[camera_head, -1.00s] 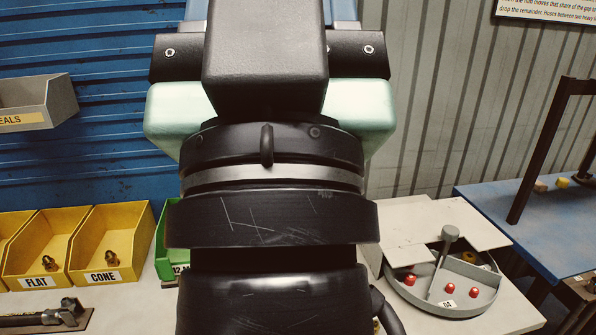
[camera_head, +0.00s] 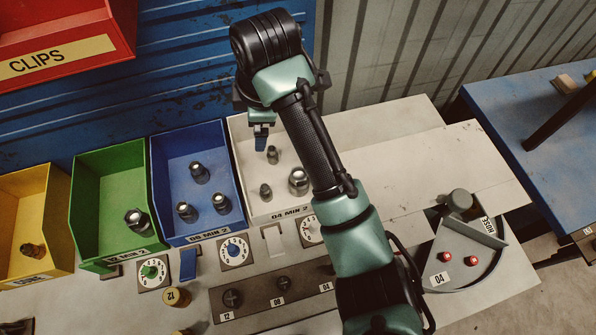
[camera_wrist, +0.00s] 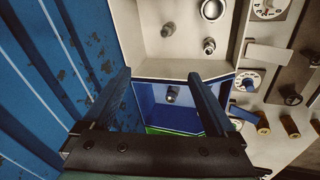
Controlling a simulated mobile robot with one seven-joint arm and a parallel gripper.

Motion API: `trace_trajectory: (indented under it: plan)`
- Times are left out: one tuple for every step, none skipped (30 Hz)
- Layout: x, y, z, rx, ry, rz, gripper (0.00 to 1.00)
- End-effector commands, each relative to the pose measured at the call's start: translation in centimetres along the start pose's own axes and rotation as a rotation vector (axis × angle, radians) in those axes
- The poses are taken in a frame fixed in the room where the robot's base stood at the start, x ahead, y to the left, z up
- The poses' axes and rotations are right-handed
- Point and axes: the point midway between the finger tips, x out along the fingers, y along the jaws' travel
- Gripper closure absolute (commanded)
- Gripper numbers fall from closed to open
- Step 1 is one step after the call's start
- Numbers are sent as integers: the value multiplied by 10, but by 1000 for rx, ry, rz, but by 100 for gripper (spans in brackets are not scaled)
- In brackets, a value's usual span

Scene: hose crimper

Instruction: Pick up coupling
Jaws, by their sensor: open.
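My gripper (camera_head: 262,140) is above the back part of the white bin (camera_head: 307,214) labelled 04 MIN 2. In the wrist view my gripper (camera_wrist: 165,80) is open, its two blue fingers apart with nothing between them. The white bin holds three metal couplings: a small coupling (camera_head: 272,154) at the back, a dark small coupling (camera_head: 265,191) at the front left and a wider silver coupling (camera_head: 298,180) at the right. The blue bin (camera_head: 245,225), labelled 08 MIN 2, holds three silver couplings, one of them (camera_head: 199,172) at the back. The green bin (camera_head: 85,205) holds another coupling (camera_head: 137,220).
A yellow bin (camera_head: 55,205) stands at the left and a red CLIPS bin (camera_head: 70,50) hangs above. Dials (camera_head: 235,251) and a brown holed strip (camera_head: 270,297) lie before the bins. The blue wall (camera_wrist: 60,70) is close to my gripper.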

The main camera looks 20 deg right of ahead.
Motion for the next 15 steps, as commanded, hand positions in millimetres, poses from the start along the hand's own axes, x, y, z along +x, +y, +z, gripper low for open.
trace_trajectory:
  plan:
    - [6, -13, 22, -50, -41, -86, 8]
    - [10, -21, 32, -81, -57, -132, 8]
    - [13, -30, 43, -115, -72, -186, 8]
    - [14, -36, 50, -136, -81, -220, 8]
    - [16, -41, 55, -154, -87, -248, 8]
    - [17, -46, 61, -171, -93, -278, 8]
    - [18, -50, 64, -182, -95, -295, 8]
    - [21, -52, 66, -189, -96, -308, 8]
    - [25, -56, 69, -197, -97, -318, 8]
    - [29, -58, 70, -199, -97, -323, 8]
    - [34, -60, 70, -201, -96, -325, 8]
    - [41, -62, 71, -201, -95, -325, 8]
    - [47, -64, 71, -201, -95, -325, 8]
    - [53, -66, 72, -200, -94, -325, 8]
    - [60, -68, 73, -200, -95, -323, 8]
